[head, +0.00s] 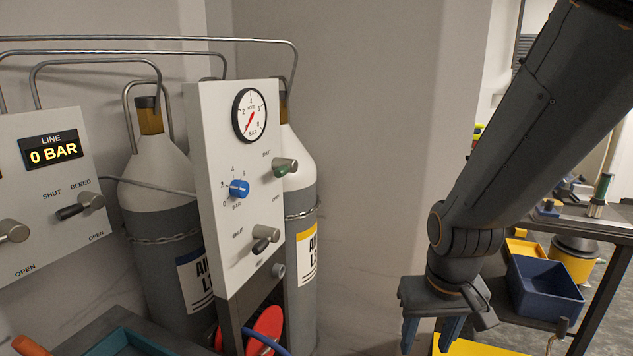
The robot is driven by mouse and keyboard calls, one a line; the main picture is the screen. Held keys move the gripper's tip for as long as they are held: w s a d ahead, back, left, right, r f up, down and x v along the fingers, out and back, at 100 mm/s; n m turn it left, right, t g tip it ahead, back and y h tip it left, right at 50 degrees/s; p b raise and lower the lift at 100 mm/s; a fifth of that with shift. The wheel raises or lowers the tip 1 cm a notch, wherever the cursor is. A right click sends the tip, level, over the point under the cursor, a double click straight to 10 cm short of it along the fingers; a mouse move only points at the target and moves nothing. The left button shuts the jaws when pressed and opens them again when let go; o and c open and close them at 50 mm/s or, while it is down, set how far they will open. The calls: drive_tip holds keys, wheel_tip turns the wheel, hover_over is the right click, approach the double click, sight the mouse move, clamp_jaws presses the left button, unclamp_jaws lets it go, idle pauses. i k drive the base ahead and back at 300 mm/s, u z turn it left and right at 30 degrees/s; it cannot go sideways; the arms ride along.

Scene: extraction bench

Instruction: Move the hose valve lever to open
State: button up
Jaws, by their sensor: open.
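A tall white panel (220,190) in the head view carries a round gauge, a blue knob and two levers. The lower lever (260,246) has a black handle on a grey hub, above a grey outlet; its handle points down-left, with SHUT printed up-left of it and OPEN below. The upper lever (281,169) is green, with SHUT above it and OPEN below. I cannot read which one is named for the hose. My gripper (432,335) hangs right of the panel, apart from both levers, fingers down, open and empty. Its fingertips are near the bottom edge.
Two grey gas cylinders (165,260) stand chained behind the panel. Thin pipes cross above. A red reel (266,325) sits below. A shelf with a blue bin (545,290) stands at right.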

sight(280, 168)
drive_tip(key=z, duration=0.7)
drive_tip(key=k, duration=0.7)
drive_tip(key=u, duration=0.6)
